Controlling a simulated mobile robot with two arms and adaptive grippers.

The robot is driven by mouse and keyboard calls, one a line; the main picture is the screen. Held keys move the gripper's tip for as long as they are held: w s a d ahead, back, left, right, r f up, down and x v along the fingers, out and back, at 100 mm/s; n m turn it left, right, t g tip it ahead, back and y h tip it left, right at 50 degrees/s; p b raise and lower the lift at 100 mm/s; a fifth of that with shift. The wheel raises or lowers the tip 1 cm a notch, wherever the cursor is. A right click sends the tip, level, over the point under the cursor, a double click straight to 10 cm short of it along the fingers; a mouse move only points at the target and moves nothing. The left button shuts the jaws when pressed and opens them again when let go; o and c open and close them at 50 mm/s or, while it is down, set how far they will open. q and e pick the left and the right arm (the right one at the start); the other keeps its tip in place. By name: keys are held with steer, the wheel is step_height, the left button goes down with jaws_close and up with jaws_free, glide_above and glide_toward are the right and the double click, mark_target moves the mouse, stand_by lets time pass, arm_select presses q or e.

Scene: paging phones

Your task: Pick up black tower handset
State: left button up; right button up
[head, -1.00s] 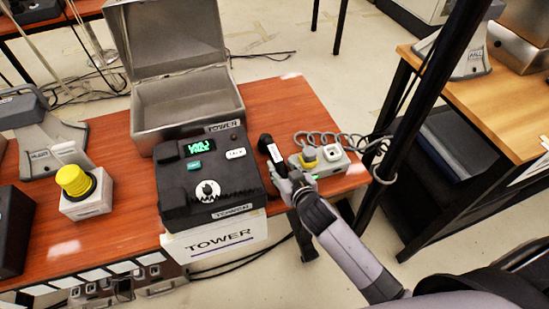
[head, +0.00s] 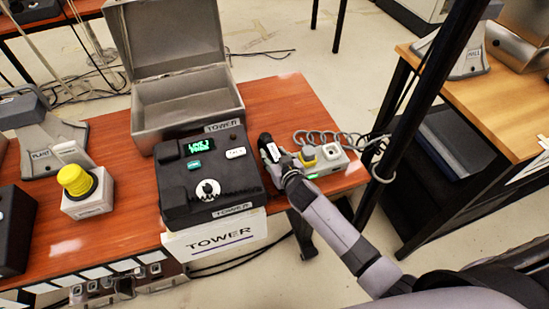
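The black tower handset (head: 265,143), with a white label on its side, stands tilted on the red-brown table (head: 276,103), just right of the black TOWER box (head: 225,178). My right gripper (head: 277,166) reaches in from the lower right and is at the handset's lower part, overlapping it in the head view. Its fingers are small and partly hidden against the handset, so I cannot tell if they are closed on it. A grey coiled cord (head: 318,137) runs behind the gripper to the right. My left gripper is out of view.
A small grey box (head: 335,161) with a yellow knob sits right of the gripper. An open grey metal case (head: 187,104) stands behind the TOWER box. A dark post (head: 415,105) rises at right. A yellow button (head: 75,180) and PLANT phone (head: 42,140) are left.

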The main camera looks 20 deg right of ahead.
steer(key=shift+c, duration=0.5)
jaws_close()
steer(key=shift+r, duration=0.1)
